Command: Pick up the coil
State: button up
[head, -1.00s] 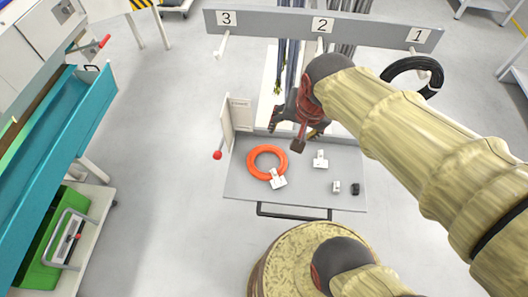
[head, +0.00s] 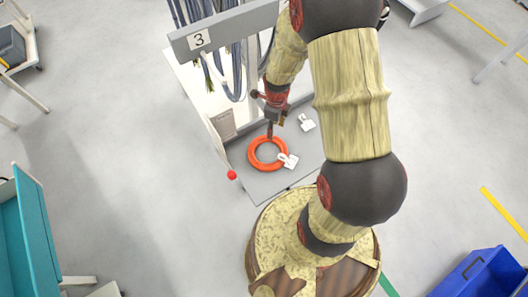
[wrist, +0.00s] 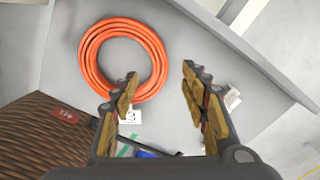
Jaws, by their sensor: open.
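An orange coil (head: 254,160) lies flat on a grey tray table, with a white tag (head: 288,161) at its lower right edge. In the wrist view the orange coil (wrist: 84,62) shows as a ring of several turns, and its tag marked 3 (wrist: 130,117) lies at its lower rim. My gripper (head: 269,132) is above the coil's far edge in the head view. In the wrist view my gripper (wrist: 157,75) is open and empty; its left finger overlaps the coil's lower right part and its right finger is off to the right of it.
A grey tray table (head: 262,186) bears the coil and another white tag (head: 306,122). A grey rail marked 3 (head: 225,28) with hanging cables (head: 212,65) stands behind. A red knob (head: 232,175) is at the tray's left corner. A blue bin (head: 480,280) is at the lower right.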

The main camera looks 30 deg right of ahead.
aim_at(274, 139)
notch_tip(274, 139, down, 7)
jog(key=shift+s+f+b, duration=0.1)
jog(key=shift+f+b, duration=0.1)
jog(key=shift+b, duration=0.5)
jog(key=c, duration=1.1)
grip_shut()
